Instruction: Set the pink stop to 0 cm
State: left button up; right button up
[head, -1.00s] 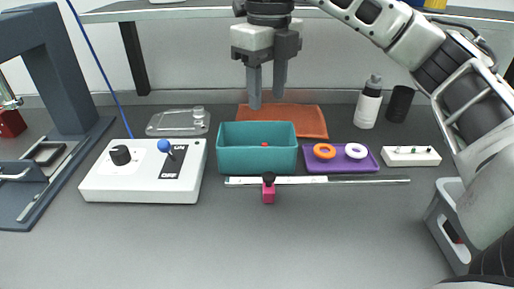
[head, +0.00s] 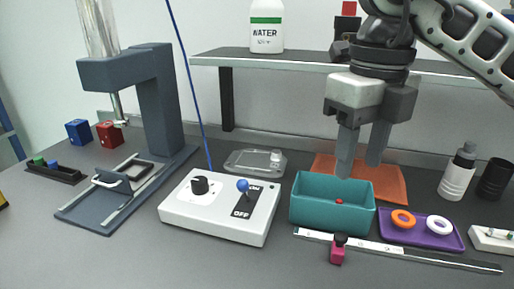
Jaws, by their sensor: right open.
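The pink stop (head: 337,254) with a black knob on top sits on a thin metal rail with a white scale (head: 375,246), near the scale's left part. The scale's marks are too small to read. My right gripper (head: 360,168) is open and empty, pointing down above the teal bin, behind and above the stop. My left gripper is not in view.
The teal bin (head: 312,215) with a small red item stands just behind the rail. A purple tray (head: 447,241) with an orange and a white ring is to its right. A white switch box (head: 215,222) stands left. The table in front is clear.

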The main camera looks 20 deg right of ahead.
aim_at(341, 238)
jog(key=k, duration=1.5)
